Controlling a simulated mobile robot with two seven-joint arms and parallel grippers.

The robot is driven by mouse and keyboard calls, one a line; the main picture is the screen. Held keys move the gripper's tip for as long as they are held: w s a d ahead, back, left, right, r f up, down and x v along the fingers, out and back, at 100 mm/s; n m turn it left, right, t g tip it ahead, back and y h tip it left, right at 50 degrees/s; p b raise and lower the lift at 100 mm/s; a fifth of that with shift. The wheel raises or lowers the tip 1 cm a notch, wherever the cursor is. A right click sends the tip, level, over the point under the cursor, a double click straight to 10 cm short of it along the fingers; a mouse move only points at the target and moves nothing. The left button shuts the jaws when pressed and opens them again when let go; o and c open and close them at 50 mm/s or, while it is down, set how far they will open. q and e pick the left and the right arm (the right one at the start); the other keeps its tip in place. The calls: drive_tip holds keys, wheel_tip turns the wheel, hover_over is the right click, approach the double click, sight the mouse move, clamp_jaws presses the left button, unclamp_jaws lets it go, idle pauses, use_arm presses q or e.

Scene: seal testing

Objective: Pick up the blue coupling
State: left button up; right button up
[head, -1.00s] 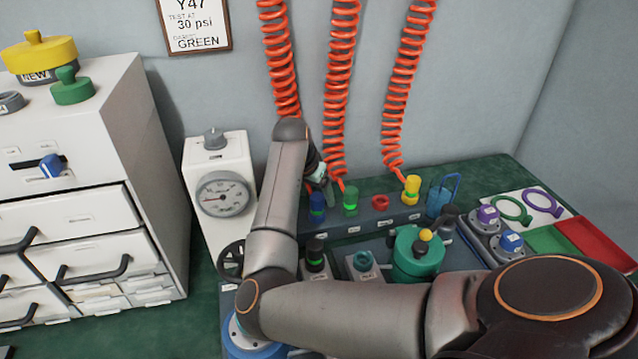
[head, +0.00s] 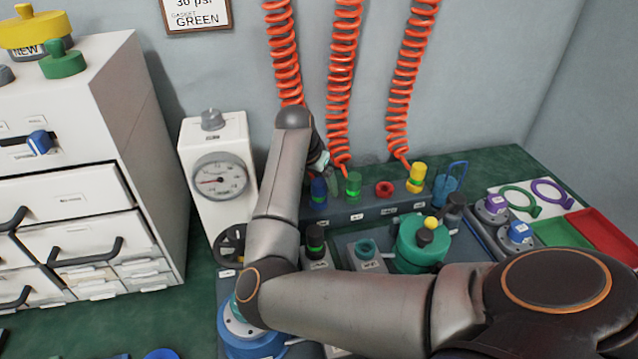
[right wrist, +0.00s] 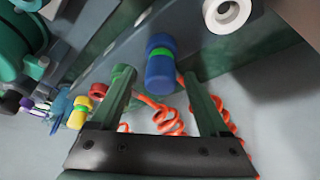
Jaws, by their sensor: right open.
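The blue coupling (head: 319,190) stands at the left end of the grey rack at the back of the bench. In the right wrist view the blue coupling (right wrist: 160,67) has a green band and lies just ahead of the fingertips, between the lines of the two fingers. My right gripper (right wrist: 156,78) is open, with nothing between its fingers. In the head view the right gripper (head: 328,175) is beside the top of the coupling, partly hidden by my forearm. My left gripper is not in view.
Orange coiled hoses (head: 341,90) hang behind. A white gauge box (head: 213,150) stands to the left. A teal pot (head: 420,248) is in front of the rack.

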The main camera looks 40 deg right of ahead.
drive_tip(key=shift+c, duration=0.4)
clamp_jaws()
drive_tip(key=shift+r, duration=0.15)
